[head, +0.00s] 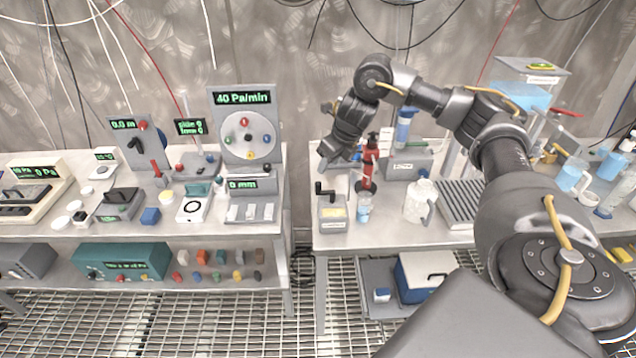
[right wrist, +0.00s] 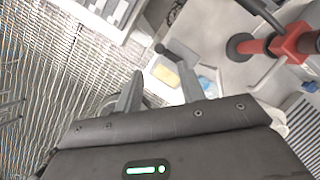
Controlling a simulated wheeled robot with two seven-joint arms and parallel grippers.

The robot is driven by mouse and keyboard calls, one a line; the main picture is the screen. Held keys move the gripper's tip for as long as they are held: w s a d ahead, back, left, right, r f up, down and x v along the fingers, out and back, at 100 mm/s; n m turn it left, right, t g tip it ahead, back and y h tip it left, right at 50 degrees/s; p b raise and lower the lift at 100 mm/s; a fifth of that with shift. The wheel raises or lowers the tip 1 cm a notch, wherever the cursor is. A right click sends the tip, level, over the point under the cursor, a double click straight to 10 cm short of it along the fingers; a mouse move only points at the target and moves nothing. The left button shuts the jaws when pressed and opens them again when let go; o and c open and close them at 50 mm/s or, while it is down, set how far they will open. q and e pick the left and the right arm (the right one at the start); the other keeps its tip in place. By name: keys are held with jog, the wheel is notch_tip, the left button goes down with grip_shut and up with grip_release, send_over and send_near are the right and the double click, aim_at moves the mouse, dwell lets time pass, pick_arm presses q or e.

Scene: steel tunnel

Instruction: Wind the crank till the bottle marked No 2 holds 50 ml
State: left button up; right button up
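A small grey box with a black crank (head: 325,190) and a yellow panel stands at the front left of the right-hand bench. Its crank (right wrist: 165,50) and yellow panel also show in the right wrist view, beyond my fingertips. A small clear vessel with blue liquid (head: 364,208) stands just right of the box; I cannot read a mark or level on it. My right gripper (head: 326,158) is above and behind the crank box. In the right wrist view its two fingers (right wrist: 162,72) are apart with nothing held between them. My left gripper is not in view.
A white jug (head: 420,200) and a ribbed tray (head: 459,204) stand to the right. A gap over grating separates this bench from the left bench (head: 270,212).

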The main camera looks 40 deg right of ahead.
aim_at(318, 182)
jog(key=p+x, duration=0.2)
jog(key=x, duration=0.9)
jog(key=shift+w, duration=0.1)
jog(key=shift+r, duration=0.1)
grip_shut()
